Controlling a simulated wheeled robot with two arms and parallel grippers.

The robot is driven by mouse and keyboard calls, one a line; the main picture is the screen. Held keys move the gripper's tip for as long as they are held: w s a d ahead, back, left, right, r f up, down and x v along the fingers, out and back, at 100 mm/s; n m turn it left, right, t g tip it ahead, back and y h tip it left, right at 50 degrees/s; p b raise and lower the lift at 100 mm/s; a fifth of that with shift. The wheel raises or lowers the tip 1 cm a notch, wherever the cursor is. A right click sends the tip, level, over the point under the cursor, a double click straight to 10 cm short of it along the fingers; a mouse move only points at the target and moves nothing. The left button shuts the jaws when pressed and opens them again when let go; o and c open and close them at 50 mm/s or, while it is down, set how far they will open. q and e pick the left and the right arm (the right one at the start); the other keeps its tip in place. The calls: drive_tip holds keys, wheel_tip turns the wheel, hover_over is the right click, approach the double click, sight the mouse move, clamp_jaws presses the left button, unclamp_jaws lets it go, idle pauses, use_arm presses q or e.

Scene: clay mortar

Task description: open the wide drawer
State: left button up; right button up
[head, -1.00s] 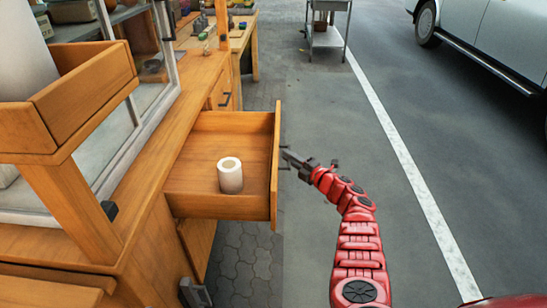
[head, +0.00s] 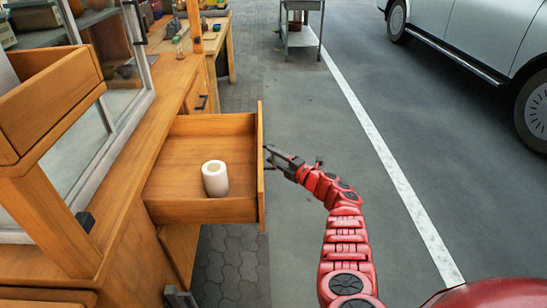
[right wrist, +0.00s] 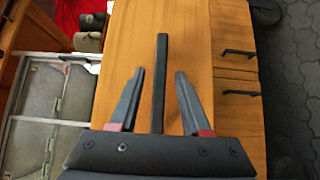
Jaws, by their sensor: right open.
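The wide wooden drawer (head: 200,211) stands pulled out from the bench, in the middle left of the head view. A white hollow cylinder (head: 215,180) stands upright inside it. My right gripper (head: 268,152) is at the outer side of the drawer front (head: 261,185). In the right wrist view the open fingers (right wrist: 160,73) lie on either side of the drawer's dark bar handle (right wrist: 161,50), with a gap visible on both sides. The fingers do not close on the bar. My left gripper is not in view.
The wooden bench (head: 120,170) runs along the left with a glass-fronted case on it. Narrower drawers with dark handles (right wrist: 240,52) show in the right wrist view. A metal cart (head: 302,38) and a silver car (head: 470,40) stand farther off. The pavement right of the drawer is clear.

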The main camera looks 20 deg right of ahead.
drive_tip(key=shift+s, duration=0.1)
drive_tip(key=p+v, duration=0.3)
drive_tip(key=v, duration=1.4)
drive_tip(key=shift+p, duration=0.4)
drive_tip(key=shift+s, duration=0.1)
